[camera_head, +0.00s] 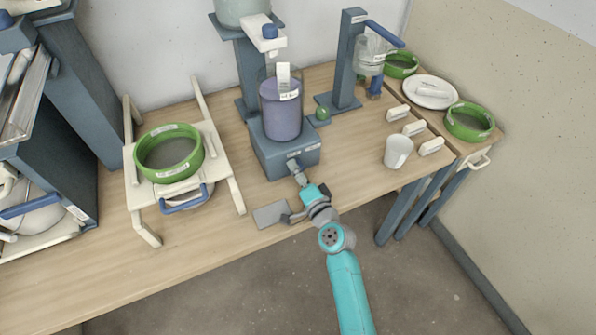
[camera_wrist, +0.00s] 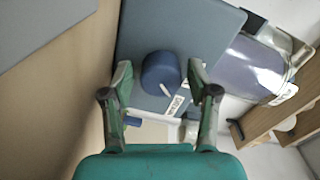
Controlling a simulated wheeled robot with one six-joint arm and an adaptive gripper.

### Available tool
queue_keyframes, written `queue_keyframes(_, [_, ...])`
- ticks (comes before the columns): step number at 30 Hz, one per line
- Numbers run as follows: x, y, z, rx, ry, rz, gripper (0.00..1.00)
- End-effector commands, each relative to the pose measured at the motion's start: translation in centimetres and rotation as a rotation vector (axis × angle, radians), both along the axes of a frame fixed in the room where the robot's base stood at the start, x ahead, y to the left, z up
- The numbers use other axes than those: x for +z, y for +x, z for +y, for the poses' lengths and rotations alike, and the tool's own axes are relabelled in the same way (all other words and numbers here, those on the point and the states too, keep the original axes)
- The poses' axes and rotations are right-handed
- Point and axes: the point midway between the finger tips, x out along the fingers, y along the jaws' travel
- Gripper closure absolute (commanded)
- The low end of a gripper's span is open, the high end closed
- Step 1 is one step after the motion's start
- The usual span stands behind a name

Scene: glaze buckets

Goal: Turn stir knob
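The stirrer base (camera_head: 270,150) is a blue-grey box on the bench and also fills the middle of the wrist view (camera_wrist: 200,30). A clear jar of purple glaze (camera_head: 281,108) stands on it. A round dark blue knob (camera_wrist: 158,73) sticks out of the base's face, beside a white label (camera_wrist: 176,103). My gripper (camera_wrist: 160,70) is open, with one finger on each side of the knob and a gap visible at both sides. In the head view my gripper (camera_head: 299,179) is at the base's front and hides the knob.
A green-rimmed sieve (camera_head: 169,153) rests on a cream rack at left. A dispenser stand (camera_head: 349,60) is behind right. A white cup (camera_head: 398,152) and small white blocks stand at right. A grey plate (camera_head: 271,214) lies near the bench's front edge.

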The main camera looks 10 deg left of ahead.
Motion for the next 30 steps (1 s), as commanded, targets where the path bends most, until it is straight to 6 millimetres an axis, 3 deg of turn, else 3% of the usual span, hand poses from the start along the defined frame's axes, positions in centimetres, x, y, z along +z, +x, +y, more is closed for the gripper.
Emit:
queue_keyframes(14, [0.1,-0.9,-0.7,-0.003,0.001,-0.001,0.32])
queue_keyframes(30, [0.3,-8.5,-5.8,-0.003,0.001,0.000,0.32])
